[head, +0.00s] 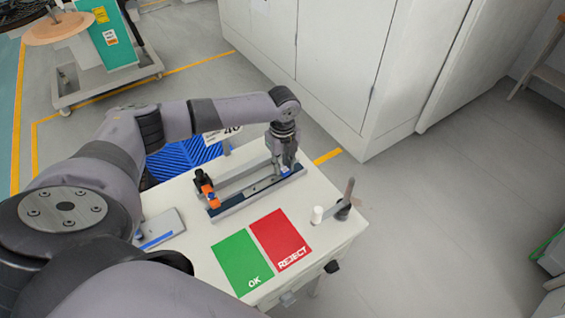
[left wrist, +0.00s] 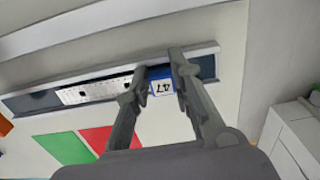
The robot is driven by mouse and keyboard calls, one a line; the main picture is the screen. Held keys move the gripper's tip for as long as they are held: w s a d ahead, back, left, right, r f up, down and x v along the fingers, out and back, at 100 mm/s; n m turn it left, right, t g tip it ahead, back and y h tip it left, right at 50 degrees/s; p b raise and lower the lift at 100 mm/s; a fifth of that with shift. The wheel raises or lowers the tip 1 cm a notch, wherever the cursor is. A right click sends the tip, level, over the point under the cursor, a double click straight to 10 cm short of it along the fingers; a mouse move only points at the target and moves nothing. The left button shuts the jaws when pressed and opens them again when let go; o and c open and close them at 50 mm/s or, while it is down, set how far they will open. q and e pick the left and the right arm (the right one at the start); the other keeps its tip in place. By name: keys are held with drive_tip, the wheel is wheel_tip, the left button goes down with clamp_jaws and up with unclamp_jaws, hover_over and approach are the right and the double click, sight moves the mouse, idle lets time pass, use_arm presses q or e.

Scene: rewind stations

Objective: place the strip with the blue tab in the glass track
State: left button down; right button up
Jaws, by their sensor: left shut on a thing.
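My left gripper (head: 284,166) is over the far right part of the table. In the left wrist view its fingers (left wrist: 158,66) are shut on the blue tab (left wrist: 162,86) marked 47. The pale strip with dark marks (left wrist: 92,92) runs left from the tab. It lies along the long grey track (left wrist: 28,108), over its dark bed; I cannot tell whether it rests fully in it. In the head view the track (head: 236,208) runs diagonally across the table, and the gripper hides part of its far end. My right gripper is not in view.
An orange and black clamp (head: 208,192) stands at the track's near left end. Green OK (head: 240,260) and red REJECT (head: 278,238) mats lie in front. A white cylinder (head: 317,214) and a dark upright holder (head: 344,206) stand right. A grey block (head: 160,228) lies left.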

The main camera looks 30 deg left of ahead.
use_arm(q)
drive_tip(key=c, duration=1.4)
unclamp_jaws()
drive_tip(key=shift+s+f, duration=0.1)
drive_tip(key=shift+f, duration=0.05)
drive_tip(key=shift+r, duration=0.45)
wheel_tip(320, 180, up, 12)
drive_tip(key=shift+r+b, duration=0.25)
drive_tip(key=shift+b, duration=0.6)
